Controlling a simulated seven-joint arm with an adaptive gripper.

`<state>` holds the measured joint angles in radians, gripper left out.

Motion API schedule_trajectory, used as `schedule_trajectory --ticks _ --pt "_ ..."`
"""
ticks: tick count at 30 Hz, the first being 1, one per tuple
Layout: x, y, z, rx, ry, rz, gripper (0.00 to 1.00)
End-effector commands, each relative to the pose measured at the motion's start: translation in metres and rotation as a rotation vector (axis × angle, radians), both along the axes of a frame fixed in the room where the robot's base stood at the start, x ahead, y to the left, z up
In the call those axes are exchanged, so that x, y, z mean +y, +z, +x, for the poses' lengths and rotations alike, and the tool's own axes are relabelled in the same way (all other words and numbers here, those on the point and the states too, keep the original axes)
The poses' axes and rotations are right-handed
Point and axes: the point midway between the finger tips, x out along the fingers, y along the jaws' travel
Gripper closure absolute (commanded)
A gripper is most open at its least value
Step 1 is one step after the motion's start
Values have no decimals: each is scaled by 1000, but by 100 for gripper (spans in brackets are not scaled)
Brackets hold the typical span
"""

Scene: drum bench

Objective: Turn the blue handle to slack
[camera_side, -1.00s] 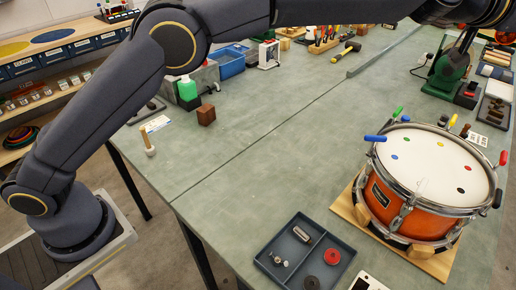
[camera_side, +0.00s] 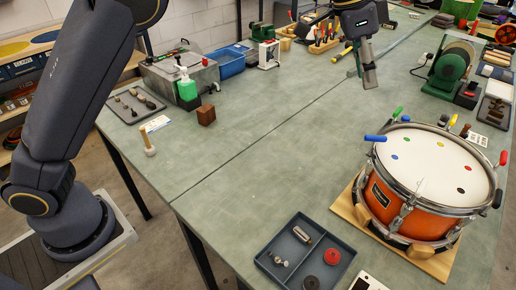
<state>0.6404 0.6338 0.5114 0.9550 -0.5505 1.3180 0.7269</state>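The blue handle (camera_side: 375,138) sticks out to the left from the rim of the orange snare drum (camera_side: 408,213), near the blue dot on the white drumhead (camera_side: 435,172). The drum stands on a wooden board (camera_side: 345,207) at the right of the bench. Green, red, yellow and other handles stand around the rim. My gripper (camera_side: 370,82) hangs pointing down over the far middle of the bench, beyond the drum and apart from the blue handle. Its fingers look close together, but they are too small to tell whether they are shut.
A grey tray (camera_side: 262,258) with small parts lies at the front, left of the drum. A green grinder (camera_side: 447,72) stands behind the drum. A wooden block (camera_side: 206,115) and a green bottle (camera_side: 187,89) are at the left. The middle of the bench is clear.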

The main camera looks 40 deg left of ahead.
Motion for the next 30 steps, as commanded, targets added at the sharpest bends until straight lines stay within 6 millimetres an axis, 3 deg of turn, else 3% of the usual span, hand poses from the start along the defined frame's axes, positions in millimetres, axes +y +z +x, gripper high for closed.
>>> schedule_trajectory --ticks 8,21,30 --pt "-10 -34 7 2 -1 1 62" --pt "-41 -127 31 0 -1 1 62" --pt "-51 -157 39 -2 -1 -1 62"
